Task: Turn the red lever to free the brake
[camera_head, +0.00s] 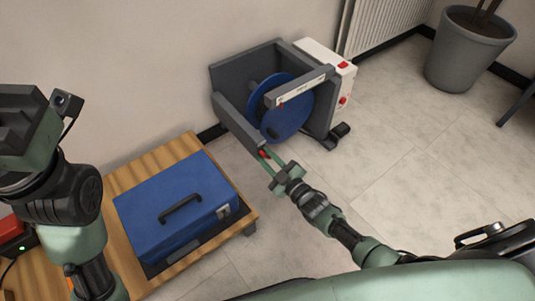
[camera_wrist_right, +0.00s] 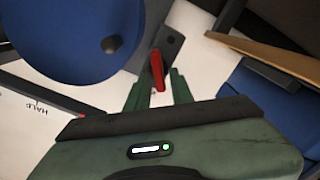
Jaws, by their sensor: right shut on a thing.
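The red lever (camera_head: 264,153) sits on the near end of the left grey arm of the reel frame (camera_head: 232,122). In the right wrist view the red lever (camera_wrist_right: 157,70) stands between my green fingers, on a dark plate. My right gripper (camera_head: 271,162) is shut on it; the fingers hide part of its sides. The blue reel (camera_head: 290,112) is inside the frame, and it also shows in the wrist view (camera_wrist_right: 75,35). My left gripper (camera_head: 25,115) is at the far left above the wooden bench; its fingers do not show.
A blue case (camera_head: 165,195) with a dark handle lies on the wooden bench (camera_head: 135,175) left of my right gripper. A planter (camera_head: 465,55) is at back right.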

